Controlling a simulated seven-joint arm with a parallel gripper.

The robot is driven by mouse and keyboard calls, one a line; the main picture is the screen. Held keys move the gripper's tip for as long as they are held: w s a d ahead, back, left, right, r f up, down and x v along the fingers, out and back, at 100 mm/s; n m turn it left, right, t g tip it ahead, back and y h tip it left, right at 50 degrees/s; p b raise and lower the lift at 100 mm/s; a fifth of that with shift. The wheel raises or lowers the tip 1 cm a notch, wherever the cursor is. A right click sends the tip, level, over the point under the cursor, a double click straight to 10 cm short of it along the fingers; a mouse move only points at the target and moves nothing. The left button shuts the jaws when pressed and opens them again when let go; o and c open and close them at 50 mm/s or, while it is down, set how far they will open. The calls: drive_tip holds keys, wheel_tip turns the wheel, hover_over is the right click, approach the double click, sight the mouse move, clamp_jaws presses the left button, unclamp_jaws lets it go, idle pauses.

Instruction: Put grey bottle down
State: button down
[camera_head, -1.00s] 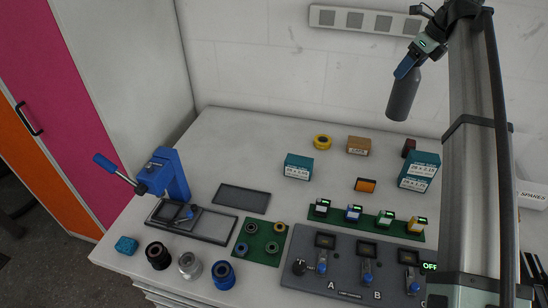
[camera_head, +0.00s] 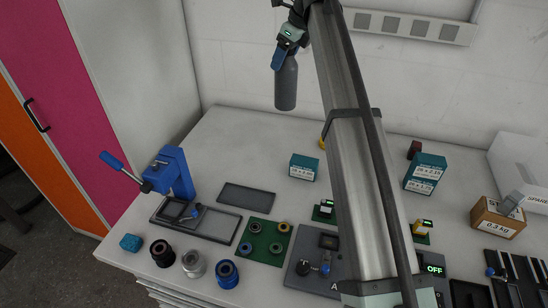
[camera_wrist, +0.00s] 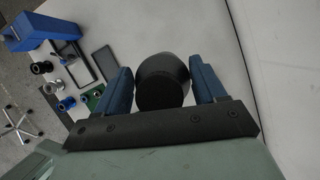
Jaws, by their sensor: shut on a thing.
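The grey bottle (camera_head: 286,88) hangs upright from my gripper (camera_head: 279,58), which is shut on its upper part. Bottle and gripper are in the air above the back of the white bench, in front of the wall. In the wrist view the bottle's dark round top (camera_wrist: 163,82) sits between the two blue fingers of my gripper (camera_wrist: 162,88). The bottle's base is well clear of the bench top (camera_head: 232,135).
A blue press (camera_head: 168,172) and a dark tray (camera_head: 246,198) stand at the left. Teal boxes (camera_head: 303,167) (camera_head: 425,172) and a cardboard box (camera_head: 497,217) stand to the right. The back left of the bench is clear. My arm hides part of the middle.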

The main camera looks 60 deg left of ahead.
drive_tip(key=s+f, duration=0.1)
drive_tip(key=f, duration=0.9)
drive_tip(key=s+a+f, duration=0.1)
drive_tip(key=s+f, duration=0.1)
drive_tip(key=f, duration=0.9)
drive_tip(key=shift+a, duration=0.3)
drive_tip(key=shift+s+f+n, duration=0.1)
drive_tip(key=shift+n, duration=0.2)
drive_tip(key=shift+c, duration=0.4)
unclamp_jaws()
drive_tip(key=v, duration=1.2)
